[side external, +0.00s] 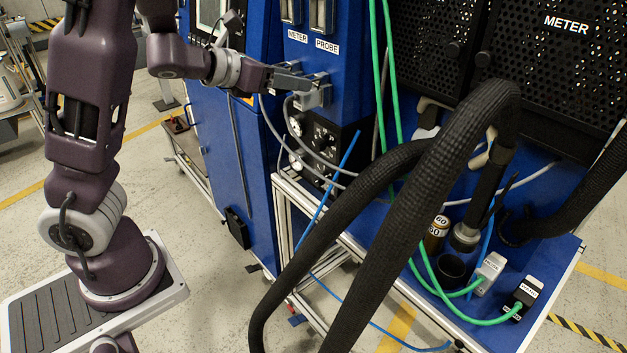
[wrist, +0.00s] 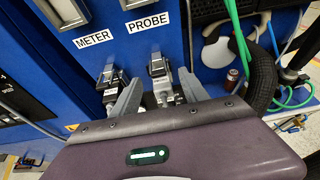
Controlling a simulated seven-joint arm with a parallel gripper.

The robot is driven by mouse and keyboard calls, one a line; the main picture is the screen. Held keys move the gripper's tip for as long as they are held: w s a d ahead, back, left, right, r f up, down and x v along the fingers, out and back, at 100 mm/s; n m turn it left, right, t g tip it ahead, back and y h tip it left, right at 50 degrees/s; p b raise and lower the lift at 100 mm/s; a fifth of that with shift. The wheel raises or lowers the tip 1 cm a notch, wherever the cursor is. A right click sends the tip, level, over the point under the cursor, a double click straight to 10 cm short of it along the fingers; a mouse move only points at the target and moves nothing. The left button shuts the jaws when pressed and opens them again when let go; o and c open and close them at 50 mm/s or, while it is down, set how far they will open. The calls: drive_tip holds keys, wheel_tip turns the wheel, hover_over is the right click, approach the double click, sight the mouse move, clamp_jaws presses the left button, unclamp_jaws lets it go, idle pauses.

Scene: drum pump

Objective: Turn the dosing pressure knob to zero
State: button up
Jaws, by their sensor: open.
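My gripper (side external: 312,82) is at the front of the blue cabinet, by the grey connectors under the METER and PROBE labels. In the wrist view my gripper (wrist: 160,92) is open, and its grey fingers are spread on either side of the grey PROBE connector (wrist: 161,78). The left finger is close to the METER connector (wrist: 109,85); I cannot tell whether it touches. Below the gripper in the side view is a black panel (side external: 318,146) with several small round dials or knobs. I cannot tell which is the dosing pressure knob. The wrist view does not clearly show that panel.
Grey cables and a blue tube (side external: 343,172) cross in front of the black panel. A thick black hose (side external: 425,170) arches over the blue bench at right. Green cables end in labelled plugs (side external: 490,268) there. A perforated black board (side external: 555,60) stands behind.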

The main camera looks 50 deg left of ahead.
approach(316, 180)
drive_tip(key=w, duration=0.2)
drive_tip(key=x, duration=0.6)
drive_tip(key=shift+a+f, duration=0.1)
drive_tip(key=shift+f, duration=0.4)
drive_tip(key=shift+w+f, duration=0.2)
drive_tip(key=shift+w, duration=0.35)
clamp_jaws()
